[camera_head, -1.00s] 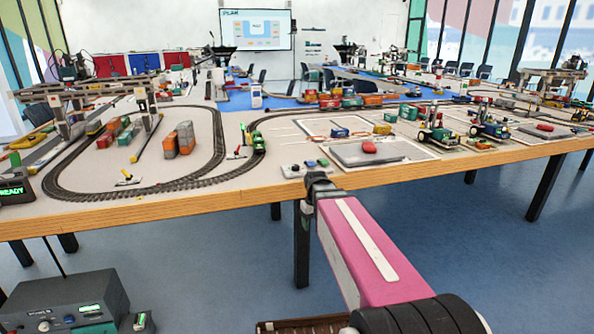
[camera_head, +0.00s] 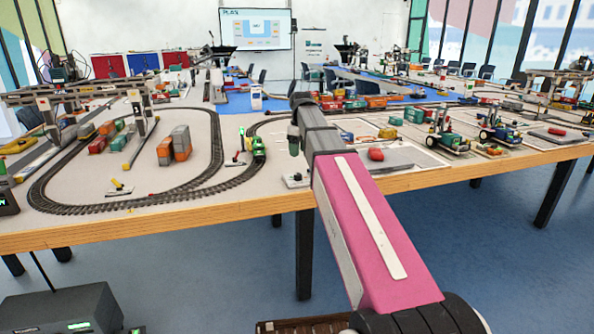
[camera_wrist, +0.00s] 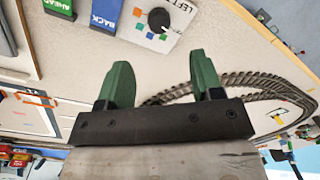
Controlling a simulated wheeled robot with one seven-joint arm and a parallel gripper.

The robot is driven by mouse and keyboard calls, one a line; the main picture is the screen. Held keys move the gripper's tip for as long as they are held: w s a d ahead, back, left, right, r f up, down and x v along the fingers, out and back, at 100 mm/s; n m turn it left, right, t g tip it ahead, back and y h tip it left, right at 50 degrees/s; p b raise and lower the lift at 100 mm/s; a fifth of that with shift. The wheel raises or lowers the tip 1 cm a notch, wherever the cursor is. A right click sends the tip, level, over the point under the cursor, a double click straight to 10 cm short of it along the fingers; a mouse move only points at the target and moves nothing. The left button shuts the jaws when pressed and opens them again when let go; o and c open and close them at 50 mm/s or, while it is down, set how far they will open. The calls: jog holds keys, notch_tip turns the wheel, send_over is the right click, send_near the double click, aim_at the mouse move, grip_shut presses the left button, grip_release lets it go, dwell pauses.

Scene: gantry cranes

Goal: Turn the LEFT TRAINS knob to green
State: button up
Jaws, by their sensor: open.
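The LEFT TRAINS knob (camera_wrist: 159,20) is a round black dial with a pale pointer mark on a white panel (camera_wrist: 133,28) at the top of the wrist view. Small coloured squares surround the dial, and only the word "LEFT" is readable. My gripper (camera_wrist: 163,68) shows two green fingers, open and empty, apart from the knob. In the head view my gripper (camera_head: 293,140) is above the table's front edge, and my arm hides most of the control panel (camera_head: 297,181).
Next to the knob are a blue BACK block (camera_wrist: 106,14) and a green AHEAD block (camera_wrist: 60,5). An oval train track (camera_head: 130,206) lies left of my arm, with a green locomotive (camera_head: 256,150) close by. The wooden table edge (camera_head: 150,226) runs across the front.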

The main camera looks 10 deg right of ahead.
aim_at(298, 174)
jog(key=f, duration=1)
jog(key=shift+a+f, duration=0.1)
jog(key=shift+a, duration=0.15)
jog(key=c, duration=0.9)
